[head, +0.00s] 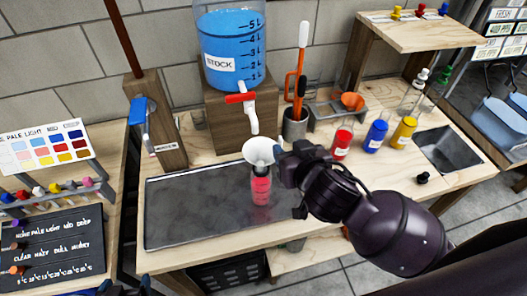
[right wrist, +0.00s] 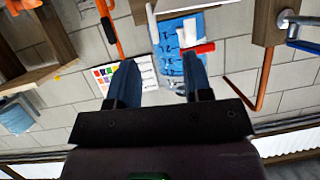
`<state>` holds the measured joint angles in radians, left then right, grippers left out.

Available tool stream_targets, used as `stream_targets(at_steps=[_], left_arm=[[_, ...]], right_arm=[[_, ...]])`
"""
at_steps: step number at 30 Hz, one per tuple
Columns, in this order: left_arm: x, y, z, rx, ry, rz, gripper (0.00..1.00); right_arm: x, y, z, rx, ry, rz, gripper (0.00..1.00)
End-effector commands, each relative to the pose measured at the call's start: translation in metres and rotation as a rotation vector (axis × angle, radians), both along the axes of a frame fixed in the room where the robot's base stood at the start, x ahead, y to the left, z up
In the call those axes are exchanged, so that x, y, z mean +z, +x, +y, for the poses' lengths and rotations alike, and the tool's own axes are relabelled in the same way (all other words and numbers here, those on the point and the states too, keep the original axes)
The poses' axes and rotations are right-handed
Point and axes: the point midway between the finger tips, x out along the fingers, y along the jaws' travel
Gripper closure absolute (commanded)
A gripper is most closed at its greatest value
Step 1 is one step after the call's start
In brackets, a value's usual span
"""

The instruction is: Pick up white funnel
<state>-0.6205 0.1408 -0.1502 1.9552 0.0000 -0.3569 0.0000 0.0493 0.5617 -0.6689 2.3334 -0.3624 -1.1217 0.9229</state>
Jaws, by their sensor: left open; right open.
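The white funnel (head: 260,149) sits mouth up on the neck of a clear bottle with red liquid (head: 261,190), on the dark mat (head: 195,212) in the head view. My right gripper (head: 281,154) is at the funnel's right side, very close to it; I cannot tell whether they touch. In the right wrist view its fingers (right wrist: 158,84) are apart. The funnel is not clearly seen there. Dark tips of my left gripper (head: 124,289) show at the bottom left edge of the head view, far from the funnel.
A blue stock tank (head: 231,50) with a red-handled white tap (head: 250,110) stands behind the funnel. Behind and right are a utensil cup (head: 294,125), an orange funnel (head: 352,101) in a rack, and red, blue and yellow bottles (head: 376,136). The mat's left part is clear.

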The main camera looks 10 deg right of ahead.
Motion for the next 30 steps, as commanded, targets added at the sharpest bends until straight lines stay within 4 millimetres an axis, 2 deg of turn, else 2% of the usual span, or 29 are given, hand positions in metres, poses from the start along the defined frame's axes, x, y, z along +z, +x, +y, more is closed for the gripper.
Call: stream_targets(at_steps=[8, 19, 29, 30], left_arm=[[0.006, 0.004, -0.002, -0.002, -0.002, -0.012, 0.14], [0.013, 0.003, -0.001, -0.002, -0.002, -0.010, 0.14], [0.009, 0.000, 0.000, 0.000, -0.001, 0.000, 0.14], [0.009, 0.000, 0.000, 0.000, -0.001, 0.000, 0.14]], right_arm=[[-0.007, 0.017, 0.002, 0.001, -0.002, 0.001, 0.54], [-0.026, 0.056, 0.005, 0.000, -0.003, 0.000, 0.54], [-0.029, 0.060, 0.005, 0.000, 0.000, 0.000, 0.54], [-0.029, 0.060, 0.005, 0.000, 0.000, 0.000, 0.60]])
